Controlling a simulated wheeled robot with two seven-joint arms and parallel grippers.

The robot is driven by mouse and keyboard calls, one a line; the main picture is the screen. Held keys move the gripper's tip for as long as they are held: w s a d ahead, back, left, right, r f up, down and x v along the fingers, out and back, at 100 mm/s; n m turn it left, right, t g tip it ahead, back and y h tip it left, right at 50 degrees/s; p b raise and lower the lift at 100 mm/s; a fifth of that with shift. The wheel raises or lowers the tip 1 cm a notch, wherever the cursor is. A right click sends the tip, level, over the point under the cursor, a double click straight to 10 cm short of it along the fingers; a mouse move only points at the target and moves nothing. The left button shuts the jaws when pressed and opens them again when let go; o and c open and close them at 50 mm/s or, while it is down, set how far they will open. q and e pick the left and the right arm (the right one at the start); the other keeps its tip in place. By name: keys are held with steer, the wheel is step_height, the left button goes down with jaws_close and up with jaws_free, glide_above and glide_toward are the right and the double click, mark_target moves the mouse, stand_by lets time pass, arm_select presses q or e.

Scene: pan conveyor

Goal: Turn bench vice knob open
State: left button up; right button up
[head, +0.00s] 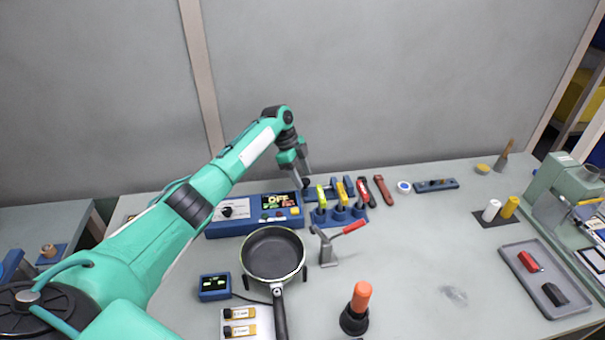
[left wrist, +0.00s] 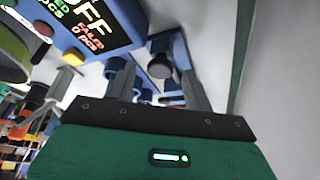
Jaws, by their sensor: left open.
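The bench vice (head: 338,184) is blue and stands at the back of the bench, just right of the control box. Its dark round knob (head: 306,183) faces my left gripper (head: 302,176), which points down at it from above. In the left wrist view the knob (left wrist: 160,66) shows beyond and between the two grey fingers of the open gripper (left wrist: 155,85). The fingers appear apart from the knob. Part of the vice body is hidden behind the fingers and the upright tools. My right gripper is not in view.
A blue control box (head: 235,228) reading OFF stands left of the vice. The grey wall is close behind.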

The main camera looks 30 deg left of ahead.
arm_select(q)
steer(key=shift+d+f, duration=0.2)
steer(key=shift+f, duration=0.2)
